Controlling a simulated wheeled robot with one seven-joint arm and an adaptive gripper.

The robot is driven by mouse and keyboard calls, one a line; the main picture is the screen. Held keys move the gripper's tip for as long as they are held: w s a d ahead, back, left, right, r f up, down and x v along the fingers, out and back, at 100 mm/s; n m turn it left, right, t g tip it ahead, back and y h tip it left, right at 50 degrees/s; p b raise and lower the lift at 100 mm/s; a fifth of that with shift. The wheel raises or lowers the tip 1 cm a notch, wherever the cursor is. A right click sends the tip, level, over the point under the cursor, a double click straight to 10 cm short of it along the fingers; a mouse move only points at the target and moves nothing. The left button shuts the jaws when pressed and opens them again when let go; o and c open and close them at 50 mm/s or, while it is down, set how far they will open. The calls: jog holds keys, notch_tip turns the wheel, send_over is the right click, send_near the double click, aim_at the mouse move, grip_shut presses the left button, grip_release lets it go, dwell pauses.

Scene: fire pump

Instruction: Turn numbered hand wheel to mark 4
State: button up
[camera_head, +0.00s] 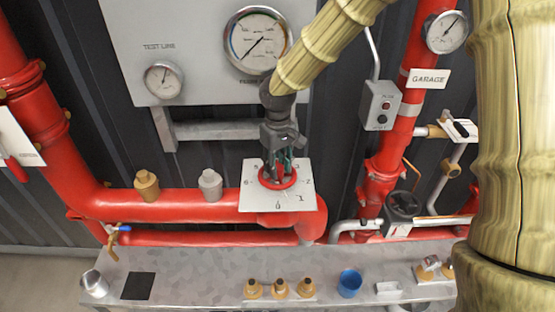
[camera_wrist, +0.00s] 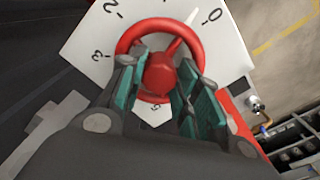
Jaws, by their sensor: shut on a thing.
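The red hand wheel (camera_head: 278,187) sits on a white square dial plate (camera_head: 309,203) with numbers around it. In the wrist view the wheel (camera_wrist: 127,38) has a white pointer (camera_wrist: 187,31) aimed up and right, just left of the 0 mark; the 2, 3 and 5 marks also show. My gripper (camera_head: 278,168) reaches down onto the wheel from above. In the wrist view the green-padded fingers of my gripper (camera_wrist: 163,84) straddle the red hub and are shut on the wheel. The 4 mark is hidden by the gripper.
Red pipes (camera_head: 170,202) run behind and beside the dial. Gauges (camera_head: 257,40) hang on the panel above. A metal bench (camera_head: 200,265) below holds brass fittings (camera_head: 279,287), a blue cup (camera_head: 350,283) and a metal cup (camera_head: 94,283). A black-topped valve (camera_head: 403,205) stands right.

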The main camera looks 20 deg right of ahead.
jog(key=n+p, duration=0.2)
jog(key=shift+r+n, duration=0.25)
jog(key=shift+n, duration=0.05)
jog(key=shift+w+f+n+p, duration=0.1)
jog(key=shift+f+n+p, duration=0.2)
jog(key=shift+n, duration=0.6)
jog(key=shift+r, duration=0.1)
